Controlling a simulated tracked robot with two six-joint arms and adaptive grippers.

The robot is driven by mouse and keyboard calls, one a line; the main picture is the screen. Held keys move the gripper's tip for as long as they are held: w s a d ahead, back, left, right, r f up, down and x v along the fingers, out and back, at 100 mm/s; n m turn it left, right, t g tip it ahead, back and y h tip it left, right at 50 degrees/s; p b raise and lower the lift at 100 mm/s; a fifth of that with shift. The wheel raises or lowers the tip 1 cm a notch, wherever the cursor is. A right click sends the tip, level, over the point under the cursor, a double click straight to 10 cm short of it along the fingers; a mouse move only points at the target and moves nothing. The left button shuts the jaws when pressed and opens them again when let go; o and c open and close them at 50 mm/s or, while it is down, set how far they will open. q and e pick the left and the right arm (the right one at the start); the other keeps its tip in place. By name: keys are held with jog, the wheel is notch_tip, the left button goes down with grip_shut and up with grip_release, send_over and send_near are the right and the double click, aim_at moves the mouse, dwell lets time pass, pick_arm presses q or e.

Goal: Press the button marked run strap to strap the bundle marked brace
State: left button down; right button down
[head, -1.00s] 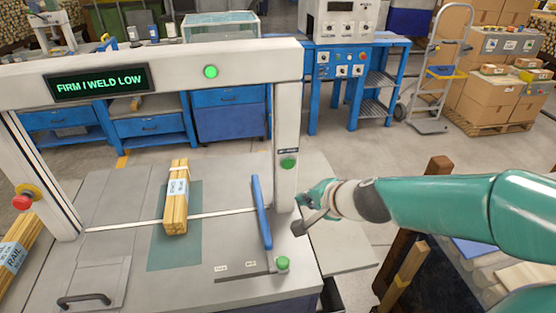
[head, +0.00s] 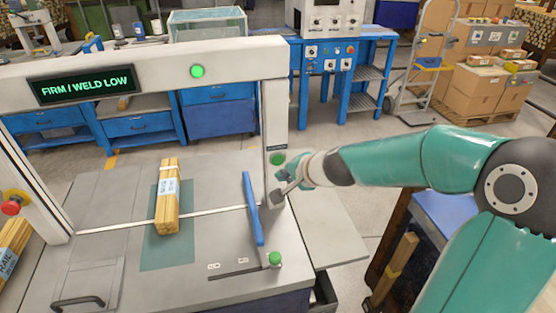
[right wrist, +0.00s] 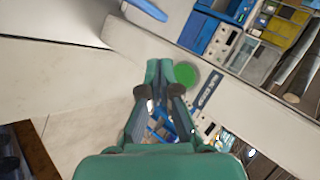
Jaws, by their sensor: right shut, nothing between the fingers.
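A green round button (head: 278,159) sits on the right post of the strapping frame (head: 273,110), under a small dark label too small to read. The button also shows in the right wrist view (right wrist: 185,75), just right of my fingertips. A bundle of wood strips (head: 167,205) lies on the machine table across a white strap; the writing on its pale label is not legible. My right gripper (head: 284,190) is shut and empty, a little below the button in the head view. In the right wrist view its fingertips (right wrist: 160,68) appear close beside the button; contact cannot be told. My left gripper is out of view.
A display (head: 85,86) reads "FIRM | WELD LOW". A green lamp (head: 197,71) is on the top beam. A blue bar (head: 252,208) and a green knob (head: 274,258) are on the table. A red button (head: 12,207) and a bundle marked RAIL (head: 10,262) are at left.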

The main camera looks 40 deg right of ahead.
jog(key=shift+w+d, duration=0.5)
jog(key=shift+w, duration=0.35)
jog(key=shift+w+d, duration=0.1)
jog(key=shift+w, duration=0.05)
dwell(0.8)
jog(key=shift+w+d+r+p, duration=0.1)
jog(key=shift+w+d+p, duration=0.15)
jog(key=shift+w+p, duration=0.25)
dwell(0.8)
dwell(0.3)
jog(key=shift+s+a+b, duration=0.35)
jog(key=shift+s+b, duration=0.05)
jog(key=shift+s, duration=0.25)
jog(key=shift+s+a+b, duration=0.15)
jog(key=shift+s+a, duration=0.25)
jog(key=shift+s, duration=0.35)
jog(key=shift+s+a+b, duration=0.2)
jog(key=shift+s+a, duration=0.2)
jog(key=shift+s, duration=0.35)
jog(key=shift+s+a+b, duration=0.15)
jog(key=shift+s+a, duration=0.25)
jog(key=shift+s, duration=0.35)
